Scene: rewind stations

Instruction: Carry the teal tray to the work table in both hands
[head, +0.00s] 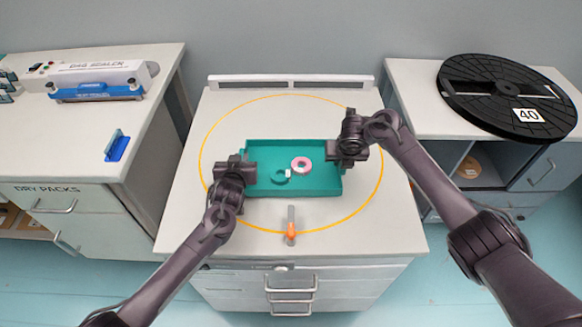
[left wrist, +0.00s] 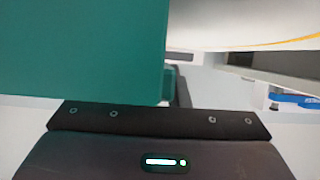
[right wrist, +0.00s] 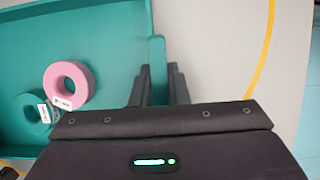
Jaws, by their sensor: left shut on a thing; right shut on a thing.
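The teal tray (head: 320,183) is over the middle of the work table (head: 205,225), inside the yellow ring, in the head view. It holds a pink roll (head: 301,164) and a teal roll (head: 280,177), both with white tags. My left gripper (head: 243,174) is shut on the tray's left end. My right gripper (head: 343,152) is shut on its right end; the right wrist view shows the fingers around a teal handle (right wrist: 157,70). The left wrist view shows mostly the tray's teal wall (left wrist: 85,50), and the left fingertips are hidden. I cannot tell whether the tray touches the table top.
An orange-handled tool (head: 291,232) lies on the table in front of the tray. The left counter holds a bag sealer (head: 98,80) and a small blue holder (head: 117,146). A large black reel (head: 506,98) marked 40 lies on the right counter.

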